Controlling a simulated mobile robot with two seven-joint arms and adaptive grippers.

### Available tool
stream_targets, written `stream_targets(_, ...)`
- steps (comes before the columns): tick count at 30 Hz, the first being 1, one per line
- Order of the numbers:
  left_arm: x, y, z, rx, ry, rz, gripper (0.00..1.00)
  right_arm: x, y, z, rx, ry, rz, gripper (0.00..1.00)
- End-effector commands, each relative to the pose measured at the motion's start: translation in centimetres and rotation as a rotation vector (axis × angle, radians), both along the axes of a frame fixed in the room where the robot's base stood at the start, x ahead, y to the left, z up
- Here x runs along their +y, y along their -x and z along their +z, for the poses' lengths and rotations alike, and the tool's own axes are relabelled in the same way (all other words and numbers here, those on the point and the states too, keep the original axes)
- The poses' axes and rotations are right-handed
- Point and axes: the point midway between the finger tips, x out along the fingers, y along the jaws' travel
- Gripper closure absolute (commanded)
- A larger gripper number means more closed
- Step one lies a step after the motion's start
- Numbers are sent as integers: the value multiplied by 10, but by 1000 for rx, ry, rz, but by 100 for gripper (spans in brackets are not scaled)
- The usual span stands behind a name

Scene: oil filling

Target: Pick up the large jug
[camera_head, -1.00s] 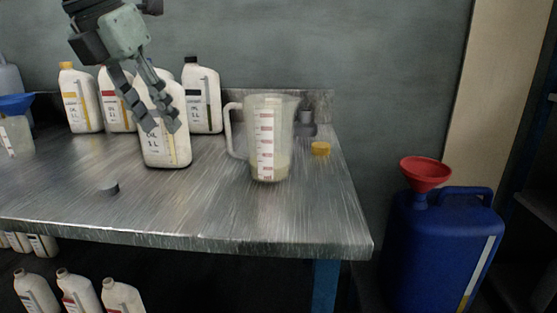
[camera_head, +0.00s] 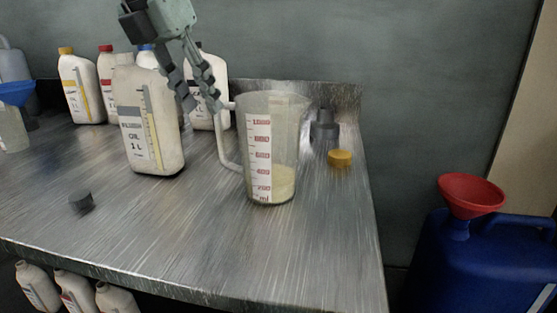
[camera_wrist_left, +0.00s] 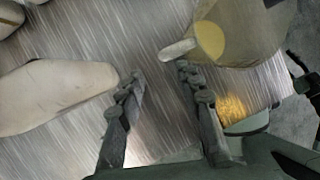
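The large jug (camera_head: 271,150) is a clear measuring jug with a red scale and a little pale yellow liquid. It stands upright on the metal table, its handle (camera_head: 226,140) on the left side. My left gripper (camera_head: 203,104) is open and empty, just left of the handle's top in the head view. In the left wrist view its two fingers (camera_wrist_left: 158,82) are apart, and the jug (camera_wrist_left: 222,30) lies above the right finger, with the handle end close to that fingertip. My right gripper is not in view.
An open white oil bottle (camera_head: 148,120) stands left of the jug, close to my left gripper. More bottles (camera_head: 80,88) stand behind. A dark cap (camera_head: 81,203), a yellow cap (camera_head: 340,158) and a dark object (camera_head: 324,127) are on the table (camera_head: 200,225). A red funnel (camera_head: 470,196) sits on a blue canister (camera_head: 475,260).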

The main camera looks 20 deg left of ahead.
Motion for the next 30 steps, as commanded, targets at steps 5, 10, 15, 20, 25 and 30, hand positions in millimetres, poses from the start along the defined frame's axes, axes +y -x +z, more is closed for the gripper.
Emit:
stream_targets(5, -2, -6, -16, 4, 1, -1, 65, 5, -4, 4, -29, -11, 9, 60)
stream_targets(10, -5, -15, -33, 5, 1, -1, 65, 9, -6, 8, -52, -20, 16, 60)
stream_targets(15, -11, -28, -55, 5, 0, 0, 65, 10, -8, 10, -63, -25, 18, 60)
stream_targets(20, -12, -34, -68, 2, 1, -1, 65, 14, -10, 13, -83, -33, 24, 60)
stream_targets(25, -12, -35, -69, 0, 1, 0, 65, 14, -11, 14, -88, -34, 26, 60)
stream_targets(30, -12, -34, -69, 0, 1, 0, 77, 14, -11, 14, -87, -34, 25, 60)
